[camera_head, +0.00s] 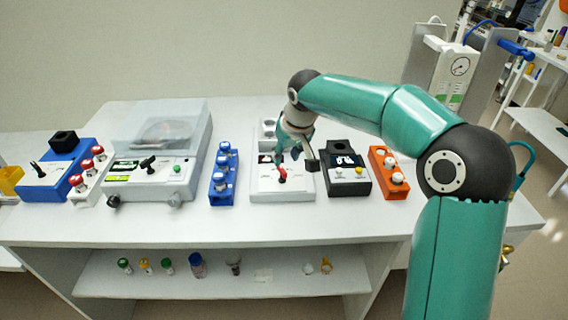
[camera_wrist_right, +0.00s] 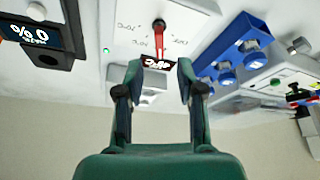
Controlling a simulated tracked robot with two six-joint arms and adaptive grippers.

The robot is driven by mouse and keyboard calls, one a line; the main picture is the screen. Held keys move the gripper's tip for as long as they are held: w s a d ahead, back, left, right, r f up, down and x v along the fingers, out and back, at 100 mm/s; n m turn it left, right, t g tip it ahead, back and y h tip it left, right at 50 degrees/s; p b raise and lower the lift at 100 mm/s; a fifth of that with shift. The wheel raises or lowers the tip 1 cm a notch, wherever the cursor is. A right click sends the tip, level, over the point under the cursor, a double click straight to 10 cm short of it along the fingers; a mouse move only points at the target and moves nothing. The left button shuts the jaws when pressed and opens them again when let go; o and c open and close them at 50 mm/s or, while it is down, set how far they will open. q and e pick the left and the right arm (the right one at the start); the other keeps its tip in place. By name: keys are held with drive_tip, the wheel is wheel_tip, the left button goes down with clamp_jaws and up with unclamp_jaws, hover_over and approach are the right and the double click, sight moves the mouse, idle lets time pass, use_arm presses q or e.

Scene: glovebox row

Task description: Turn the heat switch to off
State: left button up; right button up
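The heat switch appears to be the red lever (camera_head: 282,174) on the white device (camera_head: 268,194) in the middle of the table. In the right wrist view the red lever (camera_wrist_right: 160,42) has a dark round pivot and small labels around it, too small to read. My right gripper (camera_head: 288,157) hangs just above and behind the lever. In the wrist view its two fingers (camera_wrist_right: 160,68) are spread apart, with the lever lined up between them and nothing clearly gripped. Contact with the lever cannot be told. My left gripper is not in view.
Right of the device stand a black display unit (camera_head: 347,178) and an orange rack (camera_head: 390,180). A blue rack (camera_head: 222,180) and a lidded machine (camera_head: 155,165) stand to its left. The table front (camera_head: 250,224) is clear. Small bottles (camera_head: 197,265) stand on the shelf below.

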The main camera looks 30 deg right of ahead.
drive_tip(key=v, duration=0.5)
drive_tip(key=shift+s+r, duration=0.1)
drive_tip(key=shift+r, duration=0.1)
idle(0.3)
